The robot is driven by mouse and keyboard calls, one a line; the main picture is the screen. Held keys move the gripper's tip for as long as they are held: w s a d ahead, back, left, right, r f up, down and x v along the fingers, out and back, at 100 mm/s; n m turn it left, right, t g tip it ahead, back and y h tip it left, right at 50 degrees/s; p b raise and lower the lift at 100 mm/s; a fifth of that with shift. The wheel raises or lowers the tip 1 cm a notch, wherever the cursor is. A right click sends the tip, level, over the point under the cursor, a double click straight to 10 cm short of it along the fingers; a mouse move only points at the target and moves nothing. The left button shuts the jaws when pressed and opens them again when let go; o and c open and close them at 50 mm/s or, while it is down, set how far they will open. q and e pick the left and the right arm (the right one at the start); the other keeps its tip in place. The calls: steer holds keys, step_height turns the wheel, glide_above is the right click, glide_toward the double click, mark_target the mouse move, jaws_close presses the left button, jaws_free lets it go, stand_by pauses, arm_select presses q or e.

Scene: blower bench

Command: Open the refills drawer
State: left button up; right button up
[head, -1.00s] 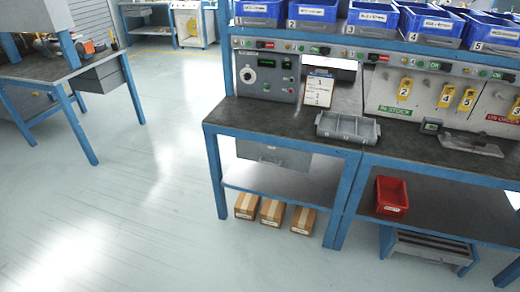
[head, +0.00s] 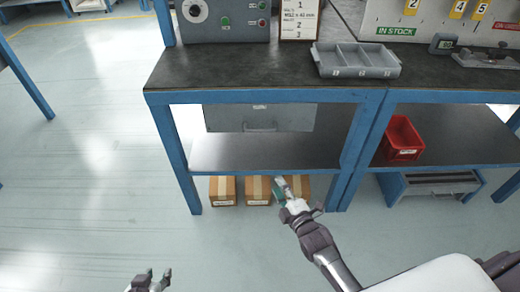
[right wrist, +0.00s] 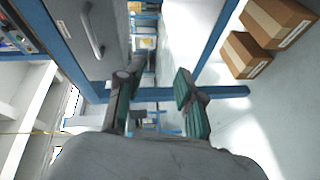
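A grey drawer (head: 225,118) hangs under the left bench top, above the lower shelf. It looks shut, and its small label is too blurred to read. Its bar handle (head: 260,128) is low on the front. In the right wrist view the drawer front (right wrist: 65,25) is at the upper left with the handle (right wrist: 92,32) on it. My right gripper (head: 280,182) is below and in front of the drawer, apart from the handle. In the wrist view its fingers (right wrist: 156,82) are spread with nothing between them. My left gripper (head: 155,275) is open and empty at the bottom edge.
The blue-framed bench has a lower shelf (head: 230,154). Several cardboard boxes (head: 257,190) stand on the floor beneath it. A red bin (head: 403,138) stands on the shelf to the right. A grey divided tray (head: 355,62) sits on the bench top. The floor at left is clear.

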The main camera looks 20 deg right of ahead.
step_height(320, 180, up, 8)
steer(key=w+n+t+b, duration=0.3)
steer(key=n, duration=0.1)
steer(key=b, duration=0.2)
glide_toward(260, 131)
steer(key=w, duration=0.4)
arm_select(q)
steer(key=w+d+r+t+h, duration=0.1)
steer(key=r+t, duration=0.4)
steer(key=r, duration=0.5)
steer(key=w+d+r+t+h+b, duration=0.1)
steer(key=w+r+t, duration=0.3)
steer(key=r, duration=0.6)
steer(key=shift+w+d+r+t+h, duration=0.15)
steer(key=shift+d+t+h, duration=0.55)
steer(key=shift+t, duration=0.2)
arm_select(e)
steer(key=shift+y, duration=0.3)
steer(key=shift+w+a+r, duration=0.15)
steer(key=shift+w+r, duration=0.05)
steer(key=shift+w, duration=0.85)
steer(key=shift+w+a+r, duration=0.1)
steer(key=shift+w+r, duration=0.05)
steer(key=shift+w, duration=0.9)
steer(key=shift+w+a+r, duration=0.15)
steer(key=shift+w+r, duration=0.05)
steer(key=shift+w, duration=0.9)
jaws_close()
